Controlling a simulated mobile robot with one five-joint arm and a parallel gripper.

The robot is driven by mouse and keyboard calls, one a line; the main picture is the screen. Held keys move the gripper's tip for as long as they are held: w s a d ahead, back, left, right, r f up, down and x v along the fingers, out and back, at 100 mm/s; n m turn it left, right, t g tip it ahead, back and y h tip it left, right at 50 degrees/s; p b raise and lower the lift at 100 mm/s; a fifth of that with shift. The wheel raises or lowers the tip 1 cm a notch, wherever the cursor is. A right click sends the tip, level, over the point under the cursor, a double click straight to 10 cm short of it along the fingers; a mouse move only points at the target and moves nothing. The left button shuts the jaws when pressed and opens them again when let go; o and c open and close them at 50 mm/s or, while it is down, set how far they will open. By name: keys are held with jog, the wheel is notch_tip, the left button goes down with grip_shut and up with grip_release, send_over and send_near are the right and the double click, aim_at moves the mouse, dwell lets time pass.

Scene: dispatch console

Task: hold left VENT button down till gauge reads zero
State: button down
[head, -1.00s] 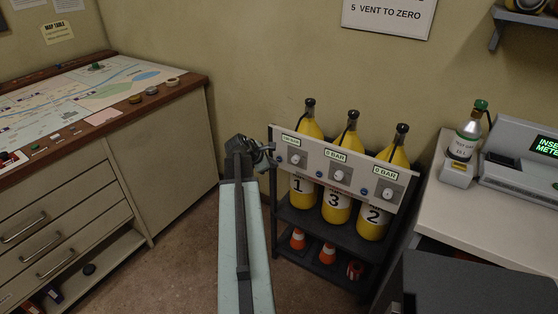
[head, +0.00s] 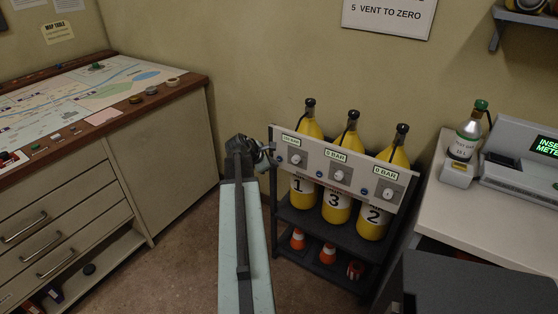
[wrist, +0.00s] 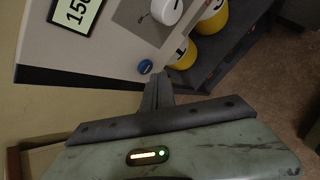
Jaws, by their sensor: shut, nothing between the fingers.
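The valve panel (head: 330,168) stands in front of three yellow cylinders. Its left gauge (head: 291,141) is too small to read in the head view; in the wrist view the gauge (wrist: 76,12) is cut off and shows a figure starting with 15. The left blue VENT button (wrist: 145,66) shows in the wrist view beside a white knob (wrist: 166,10). My gripper (head: 266,154) is at the panel's left end, and it hides that button in the head view. In the wrist view my gripper (wrist: 159,76) is shut and empty, its tips close beside the button. I cannot tell whether they touch it.
The middle gauge (head: 336,156) and right gauge (head: 385,173) read 0 BAR. A black rack (head: 318,244) holds the cylinders and small cones. A map table (head: 166,150) stands left and a counter (head: 482,205) right. Floor is clear between map table and rack.

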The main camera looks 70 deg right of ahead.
jog(key=shift+d, duration=0.4)
jog(key=shift+s+d, duration=0.15)
jog(key=shift+d, duration=0.2)
dwell(0.5)
jog(key=shift+a, duration=0.15)
dwell(1.0)
jog(key=shift+w+a, duration=0.2)
jog(key=shift+a, duration=0.45)
jog(key=a, duration=0.2)
jog(key=w+a, duration=0.1)
jog(key=a, duration=0.1)
jog(key=shift+w+a, duration=0.15)
jog(key=shift+a, duration=0.25)
